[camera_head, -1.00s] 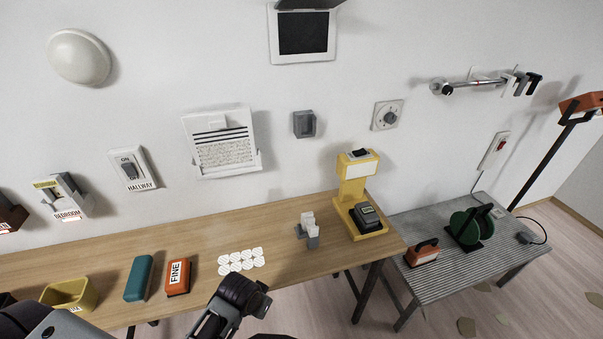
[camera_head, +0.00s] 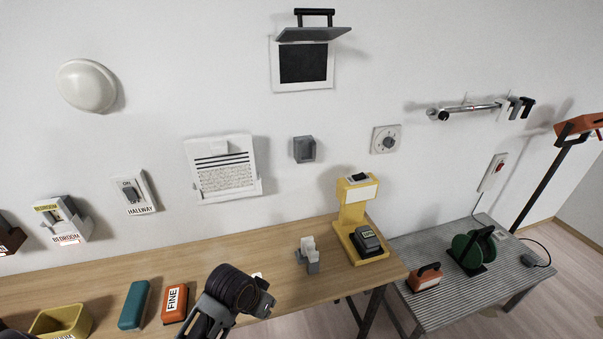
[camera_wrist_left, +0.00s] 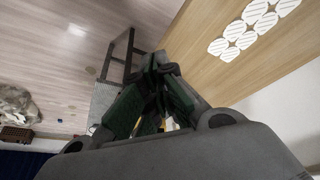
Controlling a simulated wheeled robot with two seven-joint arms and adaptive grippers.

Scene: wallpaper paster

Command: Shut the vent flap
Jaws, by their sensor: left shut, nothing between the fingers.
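The vent (camera_head: 273,66) is a white square frame high on the wall in the head view, around a dark mesh opening (camera_head: 303,63). Its grey flap (camera_head: 313,34) stands out from the top edge, open, with a black bar handle (camera_head: 314,12) on it. My left gripper (camera_wrist_left: 160,68) shows in the left wrist view with its dark fingers together and nothing between them, near the wooden table's edge. In the head view a dark arm part of mine is low in the middle, far below the flap; no fingertips are clear there. My right gripper is not seen.
The wooden table (camera_head: 130,265) carries a yellow bin (camera_head: 62,322), teal and orange blocks, white discs (camera_wrist_left: 240,30) and a yellow stand (camera_head: 350,215). A paper holder (camera_head: 225,168) and a grey wall box (camera_head: 304,149) are below the vent. The wall around the vent is clear.

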